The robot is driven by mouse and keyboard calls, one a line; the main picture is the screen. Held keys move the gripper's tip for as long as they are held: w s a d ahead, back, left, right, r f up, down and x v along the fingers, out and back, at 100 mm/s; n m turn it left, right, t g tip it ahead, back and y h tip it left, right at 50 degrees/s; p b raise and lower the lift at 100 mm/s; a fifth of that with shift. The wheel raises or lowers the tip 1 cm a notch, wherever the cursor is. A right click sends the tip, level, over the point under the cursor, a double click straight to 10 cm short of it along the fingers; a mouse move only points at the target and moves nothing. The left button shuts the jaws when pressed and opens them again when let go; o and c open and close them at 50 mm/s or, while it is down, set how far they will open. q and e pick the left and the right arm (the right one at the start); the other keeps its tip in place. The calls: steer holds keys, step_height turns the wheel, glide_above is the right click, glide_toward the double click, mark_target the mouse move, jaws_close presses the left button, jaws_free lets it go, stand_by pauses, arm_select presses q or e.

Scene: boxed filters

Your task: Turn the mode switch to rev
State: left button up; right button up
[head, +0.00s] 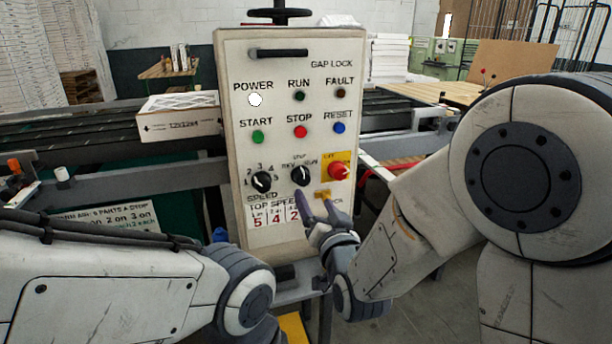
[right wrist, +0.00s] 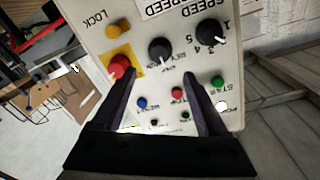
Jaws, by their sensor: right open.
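The mode switch (head: 300,175) is a round black knob with a pale mark, on the front of the pale control panel (head: 240,130). Small labels surround it, "STOP" seemingly above and "REV" to its left; its exact setting is hard to read. My right gripper (head: 314,199) is open and empty just below and in front of it. In the right wrist view, where the panel appears upside down, the mode switch (right wrist: 160,50) lies beyond the gap between the two fingertips (right wrist: 158,78), apparently untouched. My left gripper is not in view; only its arm shows at lower left.
The speed knob (head: 261,182) is left of the mode switch. The red stop knob (head: 339,171) on its yellow plate is close on the right, with a yellow lock piece (head: 323,194) below. Start, stop and reset buttons sit above. A boxed filter (head: 180,125) lies left of the panel.

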mark_target(304, 180)
steer(key=p+x, duration=0.5)
steer(key=x, duration=0.4)
steer(key=shift+w, duration=0.15)
steer(key=shift+c, duration=0.3)
